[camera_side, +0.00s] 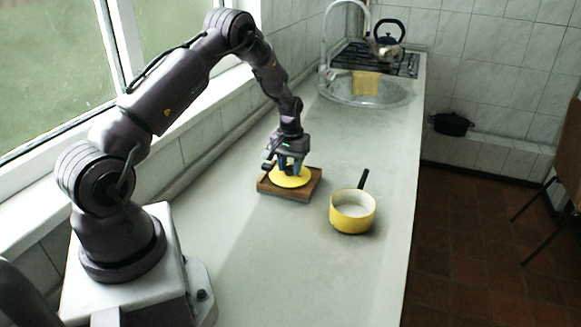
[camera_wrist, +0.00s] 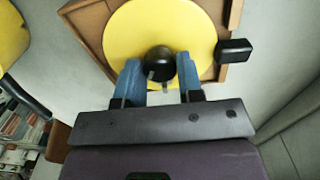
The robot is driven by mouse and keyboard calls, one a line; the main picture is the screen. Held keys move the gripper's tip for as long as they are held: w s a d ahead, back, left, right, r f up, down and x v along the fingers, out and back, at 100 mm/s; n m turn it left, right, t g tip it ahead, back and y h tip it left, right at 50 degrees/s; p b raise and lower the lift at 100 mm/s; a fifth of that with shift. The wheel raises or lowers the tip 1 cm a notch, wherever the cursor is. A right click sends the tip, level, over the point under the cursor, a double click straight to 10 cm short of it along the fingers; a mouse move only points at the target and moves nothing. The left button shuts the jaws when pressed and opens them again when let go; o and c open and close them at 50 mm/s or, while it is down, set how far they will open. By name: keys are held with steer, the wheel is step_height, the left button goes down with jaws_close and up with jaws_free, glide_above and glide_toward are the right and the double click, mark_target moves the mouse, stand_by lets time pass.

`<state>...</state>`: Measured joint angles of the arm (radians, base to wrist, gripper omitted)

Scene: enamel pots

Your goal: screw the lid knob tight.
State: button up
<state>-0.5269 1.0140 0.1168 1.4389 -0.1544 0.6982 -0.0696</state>
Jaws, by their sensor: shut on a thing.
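The yellow lid (camera_side: 290,178) lies on a brown wooden tray (camera_side: 289,194) on the counter. In the wrist view the lid (camera_wrist: 160,22) is a yellow disc with a round black knob (camera_wrist: 159,60) near its middle. My gripper (camera_side: 291,165) points down over the lid. In the wrist view the blue fingers of my gripper (camera_wrist: 160,76) stand on either side of the knob and are shut on it. The knob is hidden by the fingers in the side view. How the knob seats on the lid cannot be seen.
A yellow saucepan (camera_side: 352,218) with a dark handle stands to the right of the tray. A black block (camera_wrist: 234,51) sits at the tray's edge in the wrist view. A sink (camera_side: 366,93) and a kettle (camera_side: 387,40) are farther back. The near counter is clear.

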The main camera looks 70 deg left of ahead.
mark_target(290, 167)
steer(key=m, duration=0.4)
steer(key=shift+m, duration=0.4)
steer(key=m, duration=0.4)
steer(key=o, duration=1.3)
steer(key=shift+r, duration=3.5)
steer(key=shift+r, duration=0.1)
